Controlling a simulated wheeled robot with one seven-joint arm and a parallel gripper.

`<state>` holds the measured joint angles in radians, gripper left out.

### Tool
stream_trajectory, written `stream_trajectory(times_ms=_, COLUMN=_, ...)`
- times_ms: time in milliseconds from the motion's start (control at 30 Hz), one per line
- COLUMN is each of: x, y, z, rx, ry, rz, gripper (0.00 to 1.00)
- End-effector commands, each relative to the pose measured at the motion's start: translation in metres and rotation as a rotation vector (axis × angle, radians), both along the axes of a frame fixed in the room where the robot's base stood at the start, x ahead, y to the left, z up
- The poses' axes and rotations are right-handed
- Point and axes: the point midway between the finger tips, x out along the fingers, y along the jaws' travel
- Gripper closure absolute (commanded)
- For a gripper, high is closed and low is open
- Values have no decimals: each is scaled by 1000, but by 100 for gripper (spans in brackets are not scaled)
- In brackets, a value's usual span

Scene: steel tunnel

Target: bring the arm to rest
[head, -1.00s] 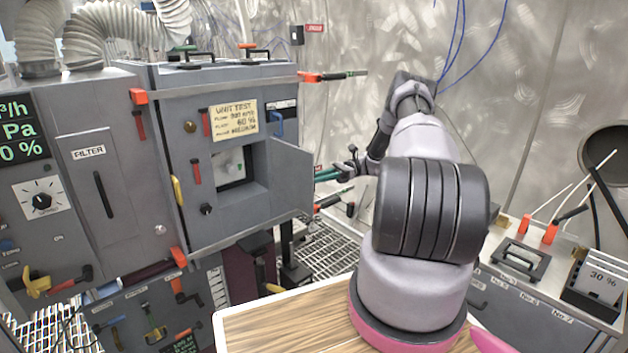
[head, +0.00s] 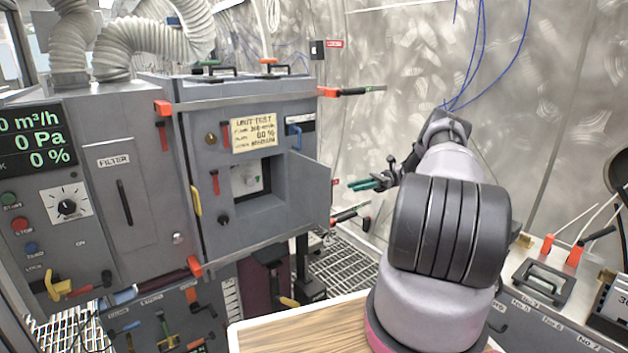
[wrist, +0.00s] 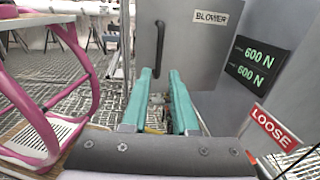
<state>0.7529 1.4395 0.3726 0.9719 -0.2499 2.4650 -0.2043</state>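My arm (head: 443,230) rises from the pink-ringed base at the lower right of the head view, bent toward the back wall. My gripper (head: 360,185) has teal fingers and points left, in front of the wall and right of the open hatch door. In the wrist view, the two teal fingers of my gripper (wrist: 160,74) stand apart with a clear gap and nothing between them. They point toward a grey cabinet marked BLOWER (wrist: 190,45), which lies beyond the tips.
The grey unit's open hatch door (head: 308,192) juts toward my gripper. An orange-ended lever (head: 345,91) sticks out above it. A wooden tabletop (head: 300,328) lies below. The wrist view shows a pink frame (wrist: 90,90) left and a red LOOSE tag (wrist: 272,128) right.

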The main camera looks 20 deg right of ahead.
Motion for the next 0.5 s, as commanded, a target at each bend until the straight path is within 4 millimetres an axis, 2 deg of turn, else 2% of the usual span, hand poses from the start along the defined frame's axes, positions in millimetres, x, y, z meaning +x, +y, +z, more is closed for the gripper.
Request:
stream_trajectory(times_ms=133, x=1, y=3, z=5, rx=-12, ry=-8, rz=9, gripper=73)
stream_trajectory(times_ms=233, x=3, y=12, z=24, rx=-60, ry=-37, rz=43, gripper=73)
stream_trajectory(times_ms=367, x=3, y=37, z=67, rx=-178, ry=-110, rz=124, gripper=73)
stream_trajectory(times_ms=500, x=-5, y=68, z=118, rx=-330, ry=-210, rz=219, gripper=73)
